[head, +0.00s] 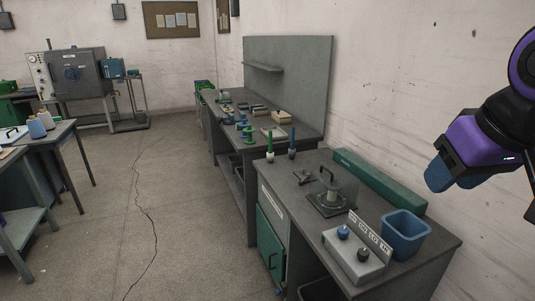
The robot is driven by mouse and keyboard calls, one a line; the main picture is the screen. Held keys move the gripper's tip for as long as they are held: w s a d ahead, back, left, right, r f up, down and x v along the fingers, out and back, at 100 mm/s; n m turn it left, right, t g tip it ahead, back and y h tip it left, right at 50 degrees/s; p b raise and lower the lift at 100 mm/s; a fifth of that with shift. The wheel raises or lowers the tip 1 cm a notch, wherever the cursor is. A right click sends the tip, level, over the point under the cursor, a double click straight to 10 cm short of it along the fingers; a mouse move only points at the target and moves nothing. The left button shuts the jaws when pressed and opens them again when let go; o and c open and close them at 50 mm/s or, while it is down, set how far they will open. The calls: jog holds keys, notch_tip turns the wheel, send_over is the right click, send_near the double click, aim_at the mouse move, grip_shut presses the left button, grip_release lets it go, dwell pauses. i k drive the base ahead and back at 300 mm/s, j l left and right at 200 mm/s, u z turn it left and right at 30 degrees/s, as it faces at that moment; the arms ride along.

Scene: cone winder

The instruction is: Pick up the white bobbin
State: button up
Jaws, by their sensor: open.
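My gripper (457,176), purple with blue fingers, is raised at the right side of the head view, in front of the wall. It is open, with nothing seen between its fingers, and is well apart from the bench top. I cannot clearly make out the white bobbin. A pale grey, spool-like piece (331,194) stands in a small fixture with a clear guard on the near bench; it is too small to tell whether it is a bobbin. A whitish cone (46,119) stands on the left table, partly behind a blue-grey cone (36,128).
A far bench carries small parts. The floor (175,210) between the tables is clear.

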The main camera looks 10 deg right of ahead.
aim_at(270, 155)
jog(key=j+u, duration=0.1)
jog(key=u, duration=1)
jog(key=i+l, duration=0.2)
jog(key=i, duration=0.35)
jog(key=i+l, duration=0.15)
jog(key=i, duration=0.4)
jog(key=i+l, duration=0.2)
jog(key=i, duration=0.35)
jog(key=i+j, duration=0.1)
jog(key=i, duration=1.4)
jog(key=i+z, duration=0.1)
jog(key=z, duration=0.3)
jog(key=i+z, duration=0.1)
jog(key=z, duration=0.35)
jog(key=j+z, duration=0.1)
jog(key=z, duration=0.3)
jog(key=i+j+z, duration=0.1)
jog(key=z, duration=0.3)
